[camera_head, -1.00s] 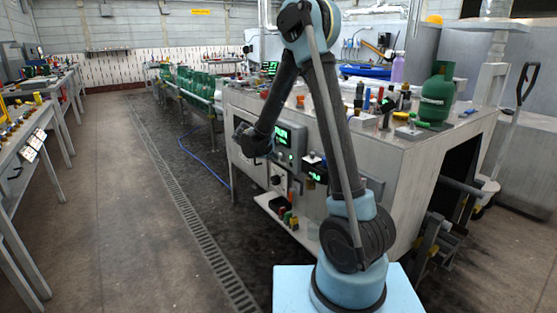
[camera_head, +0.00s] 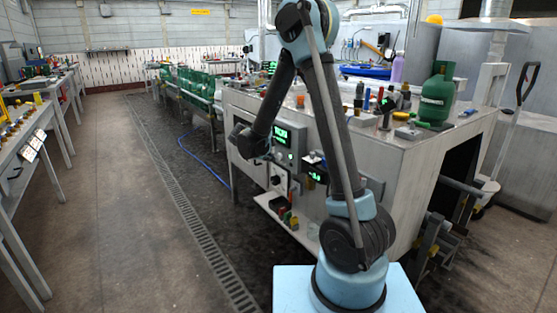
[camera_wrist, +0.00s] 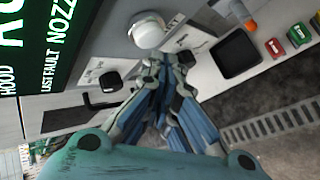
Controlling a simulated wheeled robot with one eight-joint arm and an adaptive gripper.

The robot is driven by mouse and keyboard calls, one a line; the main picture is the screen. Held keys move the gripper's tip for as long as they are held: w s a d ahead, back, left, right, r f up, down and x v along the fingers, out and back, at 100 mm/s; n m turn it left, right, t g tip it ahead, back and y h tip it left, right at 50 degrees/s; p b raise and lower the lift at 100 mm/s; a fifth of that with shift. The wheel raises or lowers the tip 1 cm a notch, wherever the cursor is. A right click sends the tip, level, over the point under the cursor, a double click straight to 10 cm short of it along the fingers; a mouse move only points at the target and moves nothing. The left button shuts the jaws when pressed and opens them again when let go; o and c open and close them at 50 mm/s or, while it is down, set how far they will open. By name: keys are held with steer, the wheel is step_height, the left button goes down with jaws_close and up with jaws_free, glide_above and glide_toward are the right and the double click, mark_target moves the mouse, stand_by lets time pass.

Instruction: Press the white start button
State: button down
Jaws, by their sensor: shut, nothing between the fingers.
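In the wrist view, a white round domed button (camera_wrist: 148,31) stands out from a light panel near the top middle. My gripper (camera_wrist: 168,62) is shut and empty, with its fingertips just below the button in the picture. Whether they touch it I cannot tell. In the head view, a grey control box with a green lit display (camera_head: 283,134) is on the side of the workbench, beside my wrist. My fingers are hidden there.
A shelf with small coloured boxes (camera_head: 288,218) is below the control box. The floor to the left is clear.

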steer(key=shift+a, duration=0.1)
steer(key=s+a, duration=0.1)
steer(key=a, duration=0.1)
steer(key=s+a, duration=0.1)
steer(key=a, duration=0.1)
steer(key=shift+s, duration=0.4)
stand_by(0.4)
